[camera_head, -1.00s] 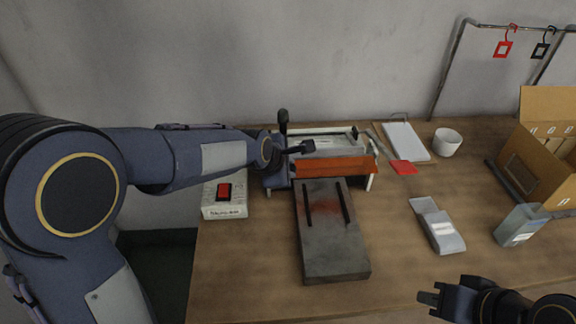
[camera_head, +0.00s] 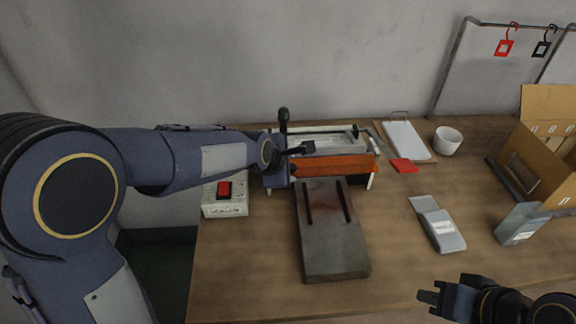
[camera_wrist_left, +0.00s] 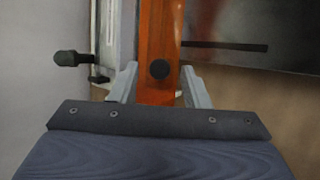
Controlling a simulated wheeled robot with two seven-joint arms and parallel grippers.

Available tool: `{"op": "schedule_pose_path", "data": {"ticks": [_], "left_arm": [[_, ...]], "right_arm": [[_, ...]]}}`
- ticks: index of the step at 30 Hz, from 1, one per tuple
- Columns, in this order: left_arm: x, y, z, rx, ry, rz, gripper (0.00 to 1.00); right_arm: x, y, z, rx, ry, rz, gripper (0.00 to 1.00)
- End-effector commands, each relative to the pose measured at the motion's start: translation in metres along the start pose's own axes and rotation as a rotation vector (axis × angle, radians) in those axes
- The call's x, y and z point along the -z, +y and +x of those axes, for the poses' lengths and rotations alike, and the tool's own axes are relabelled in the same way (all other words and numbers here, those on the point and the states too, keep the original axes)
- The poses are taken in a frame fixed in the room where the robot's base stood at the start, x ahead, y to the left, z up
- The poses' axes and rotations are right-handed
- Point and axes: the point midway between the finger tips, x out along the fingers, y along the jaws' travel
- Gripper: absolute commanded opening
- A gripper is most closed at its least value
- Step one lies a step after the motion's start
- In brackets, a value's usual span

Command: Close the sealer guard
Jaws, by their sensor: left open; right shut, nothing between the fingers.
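The sealer (camera_head: 281,180) stands at the back of the table with its long orange guard (camera_head: 335,167) across the front, above the inner end of a grey metal plate (camera_head: 335,245). My left gripper (camera_head: 306,148) is open at the left part of the sealer, by the guard. In the left wrist view the orange guard (camera_wrist_left: 158,35), with a round black knob (camera_wrist_left: 159,69), runs between the two open fingers (camera_wrist_left: 158,88); whether they touch it I cannot tell. My right gripper (camera_head: 434,297) is shut and empty at the lower right, away from the sealer.
A white box with a red switch (camera_head: 225,192) stands left of the sealer. To the right are a red card (camera_head: 403,166), a white cup (camera_head: 446,142), a grey packet (camera_head: 438,224), a grey-blue container (camera_head: 518,225) and an open cardboard box (camera_head: 543,160). Bare table lies right of the plate.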

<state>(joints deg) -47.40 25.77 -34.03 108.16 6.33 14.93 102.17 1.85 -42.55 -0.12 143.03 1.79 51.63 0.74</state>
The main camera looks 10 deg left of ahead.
Motion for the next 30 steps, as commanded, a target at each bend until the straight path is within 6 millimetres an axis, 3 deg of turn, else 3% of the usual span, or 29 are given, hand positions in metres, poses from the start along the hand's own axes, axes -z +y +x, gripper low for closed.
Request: {"op": "schedule_pose_path", "data": {"ticks": [9,15,30], "left_arm": [[-0.003,0.002,-0.05,-0.002,-0.004,0.002,0.42],[-0.002,0.001,-0.074,-0.001,-0.002,0.001,0.42],[0.003,0.006,-0.077,0.009,0.012,0.001,0.43]], "right_arm": [[0.007,-0.006,-0.013,0.0,0.0,0.0,0.0],[0.011,-0.009,-0.021,0.0,0.0,0.0,0.0],[0.012,-0.011,-0.025,0.0,0.0,0.0,0.0]]}}
